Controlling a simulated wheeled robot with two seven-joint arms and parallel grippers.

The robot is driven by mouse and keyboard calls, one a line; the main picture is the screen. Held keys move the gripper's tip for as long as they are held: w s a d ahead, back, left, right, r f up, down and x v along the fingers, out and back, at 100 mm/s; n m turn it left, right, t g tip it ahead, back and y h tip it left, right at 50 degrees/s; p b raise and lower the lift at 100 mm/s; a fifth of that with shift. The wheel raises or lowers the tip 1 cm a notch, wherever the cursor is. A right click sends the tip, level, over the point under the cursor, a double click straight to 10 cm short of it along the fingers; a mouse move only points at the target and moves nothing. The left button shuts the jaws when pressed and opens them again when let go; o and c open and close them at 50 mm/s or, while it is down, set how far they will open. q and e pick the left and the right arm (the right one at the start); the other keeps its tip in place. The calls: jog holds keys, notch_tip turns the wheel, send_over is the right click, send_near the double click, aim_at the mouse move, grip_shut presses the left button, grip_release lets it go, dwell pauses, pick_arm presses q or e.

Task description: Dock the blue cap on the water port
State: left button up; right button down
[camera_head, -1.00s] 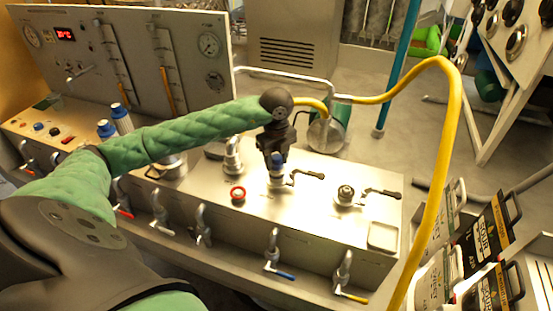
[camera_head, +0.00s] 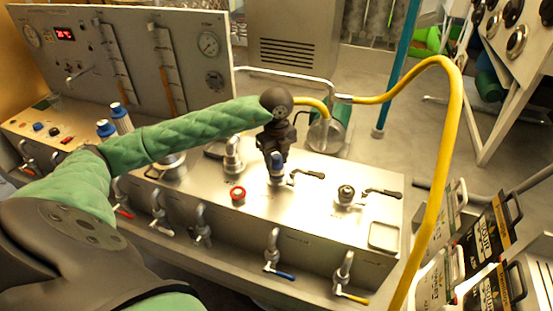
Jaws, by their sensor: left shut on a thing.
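My left gripper (camera_head: 275,158) points straight down over the steel bench top in the middle of the view. It is shut on the blue cap (camera_head: 277,169), which is upright and partly hidden by the fingers. The cap is at the top of a short port (camera_head: 278,182) that has a dark lever handle (camera_head: 307,174) on its right. I cannot tell whether the cap is fully seated or just touching the port. My right gripper is not in view.
A second port (camera_head: 345,195) with a dark lever stands to the right, and a red-ringed fitting (camera_head: 238,195) to the left. Taps line the bench front. A yellow hose (camera_head: 447,130) arches over the right side. Blue-capped cylinders (camera_head: 119,114) stand behind my left arm.

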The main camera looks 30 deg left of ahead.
aim_at(276, 156)
pick_arm(q)
jog(key=shift+b, duration=0.3)
dwell(0.4)
jog(key=shift+f+b, duration=0.5)
jog(key=shift+f, duration=0.1)
jog(key=o, duration=1.1)
jog(key=shift+c, duration=0.2)
jog(key=shift+r, duration=0.1)
jog(key=shift+r+p, duration=2.2)
jog(key=shift+r, duration=3.25)
